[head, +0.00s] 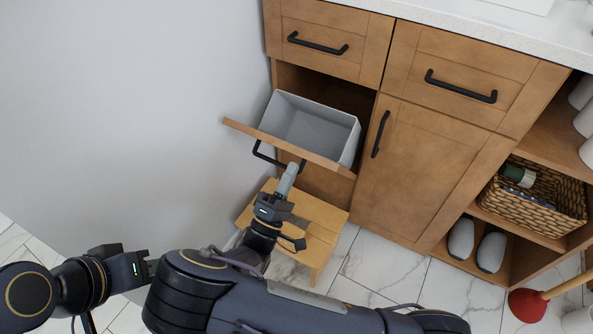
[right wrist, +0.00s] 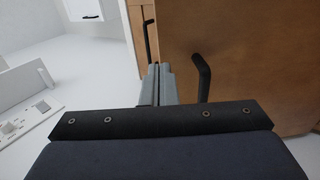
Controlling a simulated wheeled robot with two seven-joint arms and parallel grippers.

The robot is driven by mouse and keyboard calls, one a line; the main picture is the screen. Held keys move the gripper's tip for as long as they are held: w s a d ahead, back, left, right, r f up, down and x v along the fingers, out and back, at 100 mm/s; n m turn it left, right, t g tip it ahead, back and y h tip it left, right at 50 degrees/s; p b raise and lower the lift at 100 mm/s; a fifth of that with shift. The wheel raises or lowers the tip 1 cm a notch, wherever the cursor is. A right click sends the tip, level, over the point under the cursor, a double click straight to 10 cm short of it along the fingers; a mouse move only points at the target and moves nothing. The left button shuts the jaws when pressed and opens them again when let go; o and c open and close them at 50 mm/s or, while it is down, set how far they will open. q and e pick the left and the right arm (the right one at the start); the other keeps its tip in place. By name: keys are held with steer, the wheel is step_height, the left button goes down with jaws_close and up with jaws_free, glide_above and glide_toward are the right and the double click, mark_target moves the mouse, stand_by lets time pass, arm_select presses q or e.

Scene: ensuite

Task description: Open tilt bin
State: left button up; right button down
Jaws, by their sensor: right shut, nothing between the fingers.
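The tilt bin's wooden front (head: 325,162) leans outward from the cabinet at its top. A grey bin (head: 318,125) behind it is exposed and looks empty. The front's black handle (head: 262,155) is partly hidden by my right gripper (head: 290,172). That gripper is shut and empty, with its fingertips close to the handle. In the right wrist view the shut fingers (right wrist: 159,80) are left of a black handle bar (right wrist: 203,78); I cannot tell whether they touch. My left gripper (head: 147,267) is low at the left, away from the bin; its finger opening is unclear.
A small wooden stool (head: 318,215) stands on the floor below the bin. A closed door (head: 425,165) and closed drawers (head: 330,38) adjoin it. A shelf with a wicker basket (head: 535,205) and a red plunger (head: 527,305) are at right. A plain wall (head: 130,110) borders the left.

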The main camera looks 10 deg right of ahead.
steer(key=b+v, duration=0.4)
steer(key=v, duration=0.6)
steer(key=shift+d, duration=0.15)
